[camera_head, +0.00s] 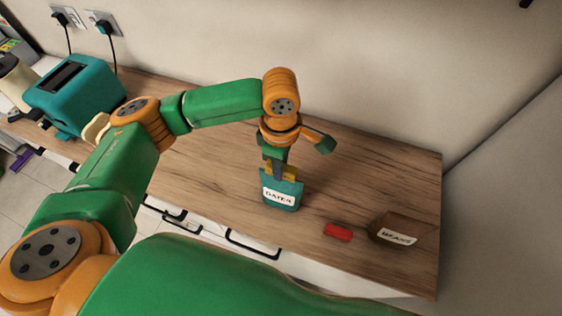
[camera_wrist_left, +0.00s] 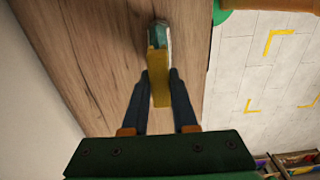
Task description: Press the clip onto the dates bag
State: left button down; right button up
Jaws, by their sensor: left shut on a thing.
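The dates bag (camera_head: 281,192) is teal with a white label and stands upright near the counter's front edge. A yellow clip (camera_head: 285,172) is at the bag's top edge. My left gripper (camera_head: 279,166) points down from above the bag and is shut on the clip. In the left wrist view the yellow clip (camera_wrist_left: 159,85) sits between the two dark fingers (camera_wrist_left: 161,74), in line with the teal bag (camera_wrist_left: 160,30) beyond it. The clip seems to touch the bag's top; how far it sits over the edge is hidden. My right gripper is out of view.
A red object (camera_head: 337,232) lies on the wooden counter (camera_head: 205,155) right of the bag. A brown beans bag (camera_head: 398,229) lies farther right. A teal toaster (camera_head: 75,92) stands at the far left. Bare counter lies left of the dates bag.

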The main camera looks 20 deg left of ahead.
pick_arm(q)
jog(key=shift+f+p, duration=0.45)
jog(key=shift+f, duration=0.15)
dwell(0.8)
jog(key=shift+f, duration=0.25)
jog(key=shift+c, duration=0.7)
grip_release()
jog(key=shift+r, duration=3.5)
grip_shut()
